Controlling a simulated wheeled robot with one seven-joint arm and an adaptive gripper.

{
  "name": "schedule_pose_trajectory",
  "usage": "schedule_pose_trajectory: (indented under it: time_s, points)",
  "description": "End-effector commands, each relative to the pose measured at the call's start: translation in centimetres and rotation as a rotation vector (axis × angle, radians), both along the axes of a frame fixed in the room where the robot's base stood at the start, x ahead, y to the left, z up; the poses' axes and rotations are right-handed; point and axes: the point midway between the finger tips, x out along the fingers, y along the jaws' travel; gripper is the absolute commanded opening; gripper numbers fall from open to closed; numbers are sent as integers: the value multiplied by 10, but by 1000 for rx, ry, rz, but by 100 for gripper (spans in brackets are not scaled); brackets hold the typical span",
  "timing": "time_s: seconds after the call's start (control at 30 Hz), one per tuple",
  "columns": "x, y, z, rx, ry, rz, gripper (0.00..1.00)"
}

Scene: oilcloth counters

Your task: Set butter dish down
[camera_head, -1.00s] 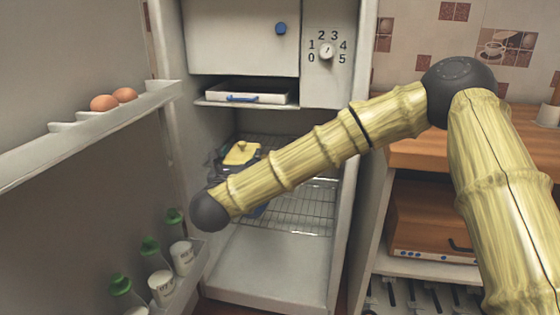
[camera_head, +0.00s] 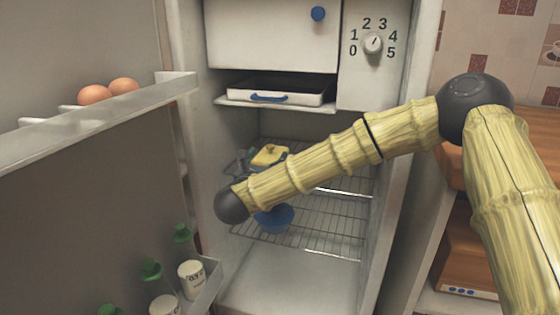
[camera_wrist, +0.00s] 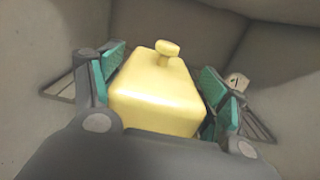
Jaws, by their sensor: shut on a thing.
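The butter dish (camera_wrist: 158,98) is yellow with a small knob on its lid. In the wrist view it sits between the two green-padded fingers of my gripper (camera_wrist: 160,92), which is shut on it. In the head view the butter dish (camera_head: 268,155) shows inside the open fridge, above the upper wire rack. My gripper (camera_head: 250,157) is partly hidden there behind my forearm. The dish's underside is hidden, so I cannot tell whether it touches the rack (camera_head: 325,208).
A blue bowl (camera_head: 275,218) is under my forearm on a rack. A white drawer tray (camera_head: 280,93) is above. The open door at left holds eggs (camera_head: 110,91) and white cups (camera_head: 191,278). The rack's right part is clear.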

Motion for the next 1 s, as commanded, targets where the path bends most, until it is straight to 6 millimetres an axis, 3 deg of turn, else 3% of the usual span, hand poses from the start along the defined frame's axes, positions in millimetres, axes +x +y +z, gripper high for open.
schedule_pose_trajectory:
  time_s: [0.3,0.5,0.83,1.0]
  points:
    - [61,-14,-6,-1,-4,-1,5]
    - [90,-19,-8,0,-3,2,5]
    - [108,-22,-10,0,-3,3,5]
    - [107,-20,-35,-2,-2,5,5]
